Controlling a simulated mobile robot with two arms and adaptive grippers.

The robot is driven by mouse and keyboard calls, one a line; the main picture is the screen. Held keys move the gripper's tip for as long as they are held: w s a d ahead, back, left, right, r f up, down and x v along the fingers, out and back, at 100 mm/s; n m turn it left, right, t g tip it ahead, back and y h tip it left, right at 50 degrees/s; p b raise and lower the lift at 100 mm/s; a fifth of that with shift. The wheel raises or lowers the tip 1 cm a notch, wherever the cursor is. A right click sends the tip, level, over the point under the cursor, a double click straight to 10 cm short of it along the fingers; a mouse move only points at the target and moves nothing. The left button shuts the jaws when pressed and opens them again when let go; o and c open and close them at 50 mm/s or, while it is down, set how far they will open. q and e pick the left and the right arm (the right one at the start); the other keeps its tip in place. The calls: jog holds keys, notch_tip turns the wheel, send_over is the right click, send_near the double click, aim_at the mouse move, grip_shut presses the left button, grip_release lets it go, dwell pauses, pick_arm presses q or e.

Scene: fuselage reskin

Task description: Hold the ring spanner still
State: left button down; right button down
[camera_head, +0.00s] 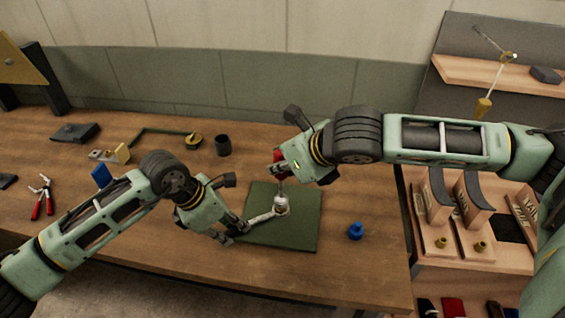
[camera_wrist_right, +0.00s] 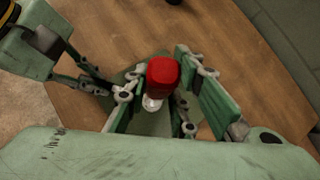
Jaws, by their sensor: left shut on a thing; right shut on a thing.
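The ring spanner (camera_head: 262,217) is a pale metal bar lying low over the green mat (camera_head: 300,240). Its right end meets a small metal fitting (camera_head: 281,204) on the mat; I cannot tell whether the ring is fully around it. My left gripper (camera_head: 240,229) is shut on the spanner's left end at the mat's left edge. My right gripper (camera_head: 279,168) is above the fitting, shut on a red-handled tool (camera_wrist_right: 162,74) whose shaft points down at the fitting. In the right wrist view the red handle hides the fitting and the spanner's ring. My left gripper shows there at upper left.
A blue bottle-like piece (camera_head: 355,231) stands right of the mat. Red-handled pliers (camera_head: 42,197), a dark cup (camera_head: 223,145) and a green angled bar (camera_head: 160,131) lie on the wooden bench (camera_head: 150,245). A shelf rack (camera_head: 440,255) stands at the right.

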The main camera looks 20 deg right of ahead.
jog(key=shift+f, duration=0.85)
dwell(0.3)
jog(key=shift+s+a+m+h, duration=0.1)
jog(key=shift+a+m+h, duration=0.05)
jog(key=shift+m+h, duration=0.15)
jog(key=m+h, duration=0.2)
jog(key=m, duration=0.1)
jog(key=m+h, duration=0.2)
jog(key=m, duration=0.1)
jog(key=shift+a+t, duration=0.2)
jog(key=shift+t, duration=0.2)
jog(key=m+g+h, duration=0.1)
jog(key=m+h, duration=0.2)
jog(key=m, duration=0.1)
jog(key=shift+a+m+h, duration=0.1)
jog(key=shift+m+h, duration=0.2)
jog(key=shift+h, duration=0.1)
jog(key=shift+w+m+g+h, duration=0.2)
jog(key=shift+m+g+h, duration=0.3)
jog(key=shift+m, duration=0.2)
jog(key=shift+d, duration=0.3)
jog(key=shift+n+y, duration=0.3)
jog(key=shift+n, duration=0.2)
jog(key=shift+t, duration=0.3)
